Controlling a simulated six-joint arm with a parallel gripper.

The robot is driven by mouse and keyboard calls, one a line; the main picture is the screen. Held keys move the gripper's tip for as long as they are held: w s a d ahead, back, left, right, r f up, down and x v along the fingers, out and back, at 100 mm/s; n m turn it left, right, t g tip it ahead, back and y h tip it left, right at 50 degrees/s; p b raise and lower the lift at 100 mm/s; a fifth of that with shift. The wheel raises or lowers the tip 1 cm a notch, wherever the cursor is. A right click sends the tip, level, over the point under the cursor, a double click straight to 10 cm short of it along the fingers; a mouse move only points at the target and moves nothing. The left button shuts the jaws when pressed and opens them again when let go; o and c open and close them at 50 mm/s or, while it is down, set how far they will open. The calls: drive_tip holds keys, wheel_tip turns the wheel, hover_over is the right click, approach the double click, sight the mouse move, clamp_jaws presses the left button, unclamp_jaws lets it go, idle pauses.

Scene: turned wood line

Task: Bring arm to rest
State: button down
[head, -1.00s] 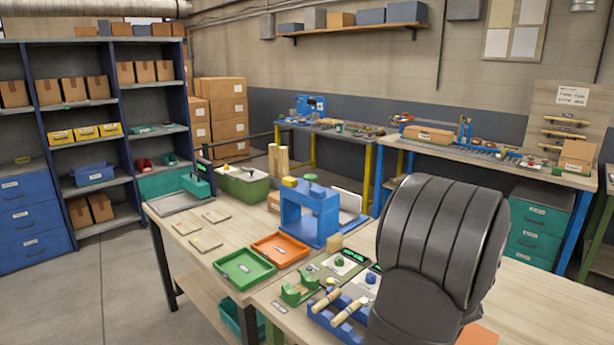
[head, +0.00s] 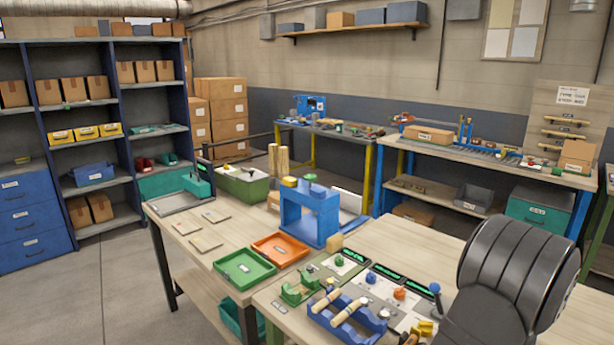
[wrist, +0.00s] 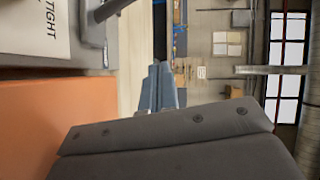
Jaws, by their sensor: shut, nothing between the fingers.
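My gripper (wrist: 157,88) shows in the wrist view as two blue-grey fingers side by side beyond a dark grey housing. The fingers are together and hold nothing. In the head view, my dark ribbed arm (head: 520,275) rises at the lower right over the bench. The gripper itself cannot be made out in the head view. In the wrist view the room appears turned on its side, with a wall and windows beyond the fingers.
The workbench (head: 385,240) carries a blue rack (head: 345,318) with wooden pegs, a green tray (head: 245,270), an orange tray (head: 280,250) and a blue press-like frame (head: 310,215). An orange surface (wrist: 55,125) lies close at left in the wrist view.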

drive_tip(key=shift+s+d+f, duration=0.15)
drive_tip(key=shift+s+f, duration=0.05)
drive_tip(key=shift+f, duration=0.05)
drive_tip(key=shift+s+d+r, duration=0.15)
drive_tip(key=shift+s+d, duration=0.25)
drive_tip(key=shift+s, duration=0.2)
idle(0.8)
